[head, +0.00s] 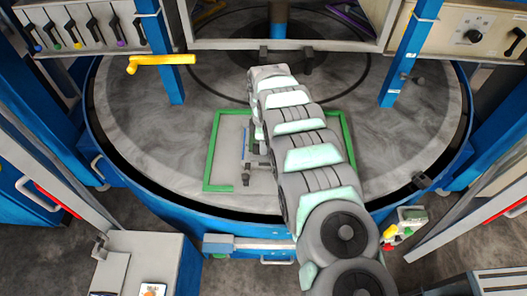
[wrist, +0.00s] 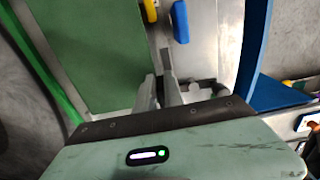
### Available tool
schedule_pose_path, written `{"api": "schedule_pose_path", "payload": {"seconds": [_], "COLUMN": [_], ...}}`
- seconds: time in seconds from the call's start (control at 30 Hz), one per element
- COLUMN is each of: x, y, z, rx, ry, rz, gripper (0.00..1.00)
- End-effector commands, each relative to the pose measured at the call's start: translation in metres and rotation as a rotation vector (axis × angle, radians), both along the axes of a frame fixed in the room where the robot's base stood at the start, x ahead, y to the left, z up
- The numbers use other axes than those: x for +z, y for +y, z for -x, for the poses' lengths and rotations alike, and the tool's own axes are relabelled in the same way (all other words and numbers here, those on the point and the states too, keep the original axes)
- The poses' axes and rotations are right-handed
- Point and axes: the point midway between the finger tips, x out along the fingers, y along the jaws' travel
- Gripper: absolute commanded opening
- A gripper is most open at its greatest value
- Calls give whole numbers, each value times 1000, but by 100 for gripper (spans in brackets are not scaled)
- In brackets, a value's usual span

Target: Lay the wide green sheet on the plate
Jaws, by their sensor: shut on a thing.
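The wide green sheet (wrist: 95,55) fills the upper left of the wrist view. My gripper (wrist: 160,92) is at its lower right corner, with the fingers closed on a dark part beside the sheet's edge. The sheet is hidden behind my arm in the head view. The plate (head: 160,140) is a round grey marbled disc in a blue ring. My arm reaches over the outline; my fingertips are hidden there.
A rack with colour-tipped handles (head: 85,25) stands at the upper left, beside a yellow lever (head: 160,60). Blue posts (head: 412,60) flank the plate. A control box with a black knob (head: 465,35) is at the upper right. The plate's left side is clear.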

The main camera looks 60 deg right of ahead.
Motion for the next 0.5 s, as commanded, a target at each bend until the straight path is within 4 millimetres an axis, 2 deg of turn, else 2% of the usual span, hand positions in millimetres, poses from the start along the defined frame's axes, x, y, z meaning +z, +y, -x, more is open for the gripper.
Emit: {"api": "schedule_pose_path", "payload": {"seconds": [0.3, 0.5], "x": [-29, -38], "y": [0, 0], "z": [-2, -1], "rx": [2, 0], "ry": [-3, -2], "rz": [2, 1], "gripper": [0, 0]}}
